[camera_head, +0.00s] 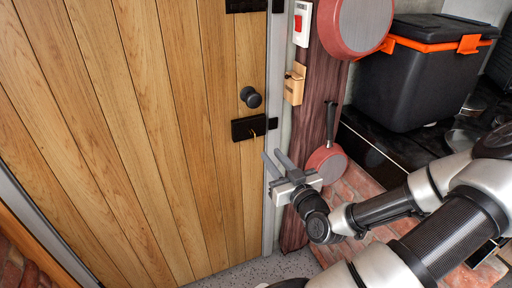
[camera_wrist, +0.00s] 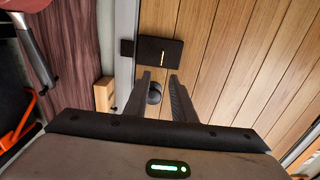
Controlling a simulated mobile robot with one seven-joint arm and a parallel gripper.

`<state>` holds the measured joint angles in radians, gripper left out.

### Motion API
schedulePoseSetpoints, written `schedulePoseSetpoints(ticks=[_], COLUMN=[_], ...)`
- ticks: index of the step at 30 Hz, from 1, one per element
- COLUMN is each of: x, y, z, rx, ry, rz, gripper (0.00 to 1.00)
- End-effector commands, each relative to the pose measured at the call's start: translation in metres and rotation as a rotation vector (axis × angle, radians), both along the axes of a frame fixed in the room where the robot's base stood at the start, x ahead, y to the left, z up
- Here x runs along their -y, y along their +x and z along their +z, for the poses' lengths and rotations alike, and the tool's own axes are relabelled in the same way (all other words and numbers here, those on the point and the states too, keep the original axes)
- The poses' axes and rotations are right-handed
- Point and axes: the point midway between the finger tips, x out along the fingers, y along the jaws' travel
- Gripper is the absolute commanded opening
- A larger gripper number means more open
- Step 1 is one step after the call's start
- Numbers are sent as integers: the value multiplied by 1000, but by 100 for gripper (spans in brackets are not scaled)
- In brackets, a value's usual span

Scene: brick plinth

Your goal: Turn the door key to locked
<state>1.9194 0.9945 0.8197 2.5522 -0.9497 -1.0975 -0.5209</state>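The wooden plank door (camera_head: 170,130) is closed beside its metal frame. A black lock plate (camera_head: 240,129) sits on it below a round black knob (camera_head: 251,97). A small brass-coloured key (camera_head: 254,134) shows at the plate; its exact angle is hard to tell. My gripper (camera_head: 272,156) is open and empty, just right of and below the lock, apart from it. In the wrist view, which is upside down, the lock plate (camera_wrist: 148,51) with the thin key (camera_wrist: 163,58) lies beyond my fingertips, and the knob (camera_wrist: 154,93) shows between the fingers.
Right of the door a dark red wooden post (camera_head: 320,110) carries a white switch with a red button (camera_head: 300,22) and a small wooden box (camera_head: 295,84). Red pans (camera_head: 327,160) hang near it. A black bin with orange latches (camera_head: 420,80) stands at the right.

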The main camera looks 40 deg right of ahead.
Motion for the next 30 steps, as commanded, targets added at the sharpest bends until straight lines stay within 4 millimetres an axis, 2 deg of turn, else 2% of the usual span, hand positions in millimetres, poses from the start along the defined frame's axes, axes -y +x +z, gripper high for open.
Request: schedulePoseSetpoints(ticks=[1,2,3,9,16,22,30], x=[0,-1,2,12,22,26,27], y=[5,7,18,62,101,117,119], z=[-9,-9,-2,-1,-1,0,0], rx=[-1,-1,0,1,-1,-2,-3], ry=[-6,-5,-2,1,1,0,2], rz=[3,4,6,5,4,3,2], gripper=[23,23,23,23,23,23,23])
